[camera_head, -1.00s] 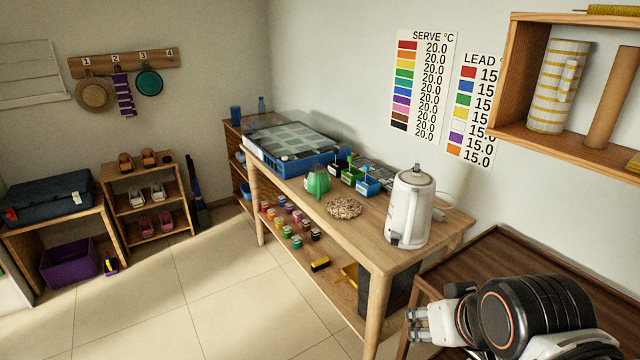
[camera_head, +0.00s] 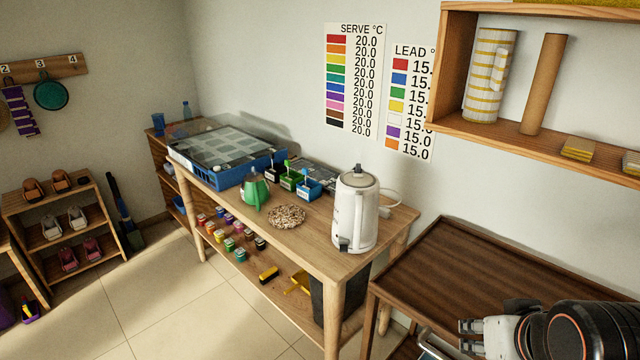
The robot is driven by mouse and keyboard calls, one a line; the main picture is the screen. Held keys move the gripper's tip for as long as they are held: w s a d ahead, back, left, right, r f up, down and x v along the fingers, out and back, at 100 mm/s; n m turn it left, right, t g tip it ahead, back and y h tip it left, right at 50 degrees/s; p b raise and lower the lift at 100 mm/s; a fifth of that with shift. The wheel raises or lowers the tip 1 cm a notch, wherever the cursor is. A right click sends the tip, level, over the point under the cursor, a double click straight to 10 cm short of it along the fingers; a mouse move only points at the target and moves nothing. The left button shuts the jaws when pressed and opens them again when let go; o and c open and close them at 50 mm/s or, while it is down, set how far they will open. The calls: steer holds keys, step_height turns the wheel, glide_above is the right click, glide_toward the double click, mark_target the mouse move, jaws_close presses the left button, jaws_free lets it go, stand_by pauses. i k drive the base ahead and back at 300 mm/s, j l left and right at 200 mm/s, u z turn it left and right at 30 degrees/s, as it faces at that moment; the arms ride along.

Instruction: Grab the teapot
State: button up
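The teapot (camera_head: 254,190) is small and green and stands upright on the light wood table (camera_head: 318,259), left of a round woven mat (camera_head: 286,217). A taller white kettle (camera_head: 356,208) stands at the table's near right end. My gripper (camera_head: 466,337) is at the lower right edge of the view, in front of the dark wood table, well apart from the teapot. Its fingers point left. They are small and partly cut off, so I cannot tell whether they are open.
A blue tray-like box (camera_head: 226,152) and several small colored boxes (camera_head: 308,187) stand behind the teapot. Small jars (camera_head: 240,255) line the lower shelf. A dark wood table (camera_head: 480,275) stands at right, below a wall shelf (camera_head: 520,140).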

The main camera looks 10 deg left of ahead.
mark_target(255, 190)
steer(key=j+z, duration=0.3)
steer(key=j, duration=0.15)
steer(key=j+z, duration=0.3)
steer(key=j, duration=0.15)
steer(key=k+j+z, duration=0.1)
steer(key=j+z, duration=0.2)
steer(key=j, duration=0.15)
steer(key=k+j+z, duration=0.1)
steer(key=j+z, duration=0.2)
steer(key=j, duration=0.15)
steer(key=k+j+z, duration=0.3)
steer(key=i+j, duration=0.1)
